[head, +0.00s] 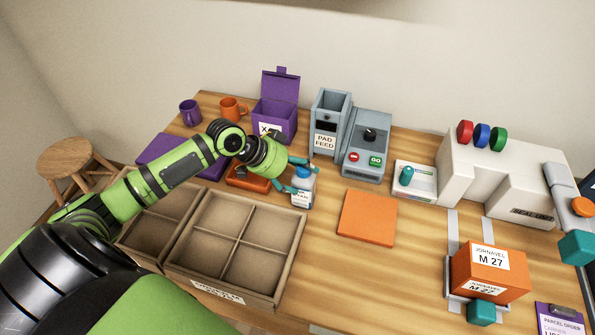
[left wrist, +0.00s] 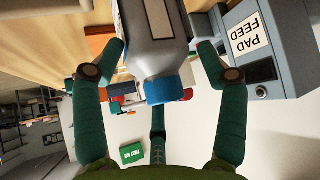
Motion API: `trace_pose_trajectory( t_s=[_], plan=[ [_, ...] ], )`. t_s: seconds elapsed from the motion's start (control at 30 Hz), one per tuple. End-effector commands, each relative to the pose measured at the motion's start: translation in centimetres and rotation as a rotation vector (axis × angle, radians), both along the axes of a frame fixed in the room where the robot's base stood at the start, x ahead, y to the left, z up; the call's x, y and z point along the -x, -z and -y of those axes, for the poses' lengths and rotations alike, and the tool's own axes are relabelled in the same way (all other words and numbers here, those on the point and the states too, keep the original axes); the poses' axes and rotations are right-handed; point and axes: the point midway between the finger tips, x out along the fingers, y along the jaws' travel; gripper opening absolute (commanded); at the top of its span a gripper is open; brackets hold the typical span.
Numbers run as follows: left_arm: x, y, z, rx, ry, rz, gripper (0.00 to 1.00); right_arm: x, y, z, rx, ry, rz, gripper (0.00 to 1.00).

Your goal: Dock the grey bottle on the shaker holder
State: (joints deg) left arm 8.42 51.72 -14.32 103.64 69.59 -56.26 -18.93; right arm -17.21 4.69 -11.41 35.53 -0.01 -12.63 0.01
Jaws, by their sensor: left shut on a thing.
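The grey bottle (head: 302,188) has a blue cap and a white label. It stands roughly upright at the far right corner of the divided tray. My left gripper (head: 302,176) is shut on it, with teal fingers on either side. In the left wrist view, the bottle (left wrist: 153,45) is between the fingers, cap toward the camera. I cannot tell whether its base touches the table. An orange-red base (head: 247,179) lies under the left gripper, partly hidden. I cannot tell whether it is the shaker holder. My right gripper is not in view.
The divided tray (head: 297,247) is at the front left. A pad feed machine (head: 325,143) stands behind the bottle and a control box (head: 367,150) behind right. An orange mat (head: 367,217) lies to the right. A purple box (head: 275,115) and two mugs stand behind left.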

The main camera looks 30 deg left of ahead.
Motion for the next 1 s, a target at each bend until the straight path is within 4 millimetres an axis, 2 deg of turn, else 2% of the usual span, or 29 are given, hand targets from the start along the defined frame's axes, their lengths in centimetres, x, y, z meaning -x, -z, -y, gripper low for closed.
trace_pose_trajectory(
  t_s=[0.47, 0.5, 0.53, 1.0],
  plan=[
    [-0.13, 1.00, 0.02, 0.000, -0.001, 0.006, 0.14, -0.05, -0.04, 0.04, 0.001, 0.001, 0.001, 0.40],
    [-0.04, 1.06, 0.01, -0.001, -0.001, 0.002, 0.89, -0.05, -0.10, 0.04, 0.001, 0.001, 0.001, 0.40],
    [-0.03, 1.05, 0.02, -0.001, 0.000, 0.002, 0.97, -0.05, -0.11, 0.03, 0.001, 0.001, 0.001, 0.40],
    [0.16, 0.56, -0.22, -0.002, -0.001, 0.002, 0.97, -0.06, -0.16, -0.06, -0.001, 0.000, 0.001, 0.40]
  ],
)
